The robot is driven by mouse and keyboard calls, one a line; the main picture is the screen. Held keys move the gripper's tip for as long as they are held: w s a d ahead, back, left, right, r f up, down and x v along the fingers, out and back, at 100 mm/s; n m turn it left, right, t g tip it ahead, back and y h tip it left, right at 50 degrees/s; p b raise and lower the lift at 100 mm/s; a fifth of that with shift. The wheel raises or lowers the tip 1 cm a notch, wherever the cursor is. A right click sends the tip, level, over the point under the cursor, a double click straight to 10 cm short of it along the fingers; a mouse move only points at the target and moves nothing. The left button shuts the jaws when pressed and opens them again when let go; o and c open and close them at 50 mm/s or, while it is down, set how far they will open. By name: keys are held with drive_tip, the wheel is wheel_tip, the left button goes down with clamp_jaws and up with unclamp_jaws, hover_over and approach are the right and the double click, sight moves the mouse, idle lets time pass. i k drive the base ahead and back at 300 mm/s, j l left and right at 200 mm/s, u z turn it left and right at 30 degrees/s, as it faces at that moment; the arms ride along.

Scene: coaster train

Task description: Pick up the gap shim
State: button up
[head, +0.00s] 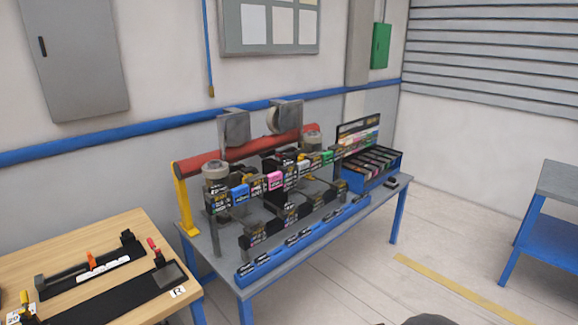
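I cannot make out which thing is the gap shim at this size. A small dark piece (391,183) lies on the right end of the grey table (225,262), but I cannot tell what it is. Several small parts, pink, blue and green among them, sit along a dark rack (275,203) on that table. My gripper is not in view.
A blue tray (305,240) runs along the grey table's front edge, and a blue bin (372,165) stands at its right end. A wooden bench (110,240) with black fixtures is at left. A blue-legged table (548,215) is at right. Open floor (400,285) lies between.

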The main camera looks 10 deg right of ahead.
sight(288, 205)
drive_tip(key=i+l+u, duration=0.1)
drive_tip(key=i+l, duration=0.2)
drive_tip(key=i, duration=0.3)
drive_tip(key=i+l+u, duration=0.1)
drive_tip(key=i+l, duration=0.25)
drive_tip(key=i, duration=0.25)
drive_tip(key=i+l+u, duration=0.1)
drive_tip(key=i+l, duration=0.3)
drive_tip(key=i, duration=0.2)
drive_tip(key=i+l+u, duration=0.1)
drive_tip(key=i+l, duration=0.35)
drive_tip(key=i, duration=0.15)
